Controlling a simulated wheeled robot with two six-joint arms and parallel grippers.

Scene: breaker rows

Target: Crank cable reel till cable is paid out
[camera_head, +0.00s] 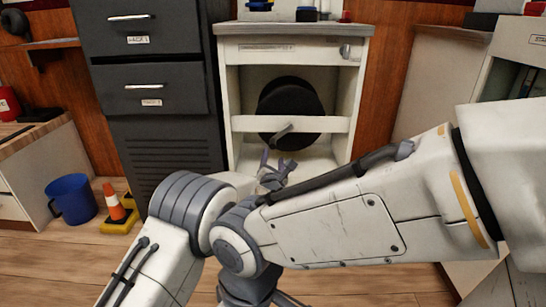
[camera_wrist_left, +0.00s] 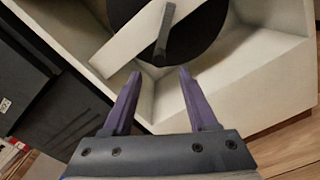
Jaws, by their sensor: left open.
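The cable reel (camera_head: 290,92) is a large black disc inside an open white cabinet, behind a white crossbar. A short dark crank handle (camera_head: 282,131) sticks out in front of the crossbar. In the left wrist view the handle (camera_wrist_left: 164,35) hangs in front of the black reel (camera_wrist_left: 205,35). My left gripper (camera_head: 277,161) is open and empty, just below the handle. In the left wrist view the purple fingers of my left gripper (camera_wrist_left: 159,73) are spread, with the handle's end beyond and between their tips. No cable can be made out. My right gripper is not in view.
The white cabinet (camera_head: 295,50) stands beside a dark drawer cabinet (camera_head: 150,100) on its left. A blue bucket (camera_head: 72,198) and an orange cone (camera_head: 113,203) stand on the floor at left. My large white arm links cover much of the lower foreground.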

